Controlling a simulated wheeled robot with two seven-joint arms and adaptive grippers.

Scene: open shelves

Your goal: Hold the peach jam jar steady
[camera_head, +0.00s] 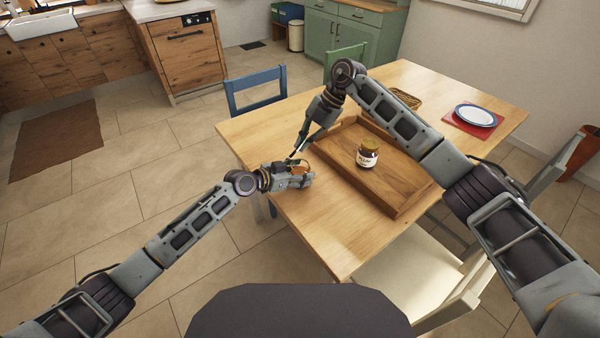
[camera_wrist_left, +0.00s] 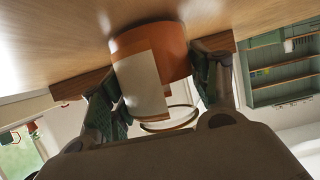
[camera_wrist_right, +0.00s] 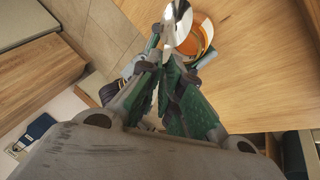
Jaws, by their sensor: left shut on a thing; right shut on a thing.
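The peach jam jar (camera_head: 298,170), orange with a pale label, stands on the bare table left of the wooden tray. My left gripper (camera_head: 298,178) is shut around its sides; the left wrist view shows the orange jar (camera_wrist_left: 150,48) between both fingers, with a thin ring at its mouth end. My right gripper (camera_head: 299,152) is above the jar. In the right wrist view its fingers are nearly together, and a shiny metal piece (camera_wrist_right: 181,22) extends past them over the jar (camera_wrist_right: 200,40). That piece looks like a utensil; its handle is hidden by the fingers.
A wooden tray (camera_head: 385,192) holds another jar (camera_head: 367,155) with a dark lid and a white label. A blue-rimmed plate (camera_head: 475,116) on a red mat and a small basket (camera_head: 405,98) are farther back. A blue chair (camera_head: 255,92) stands at the table's far left edge.

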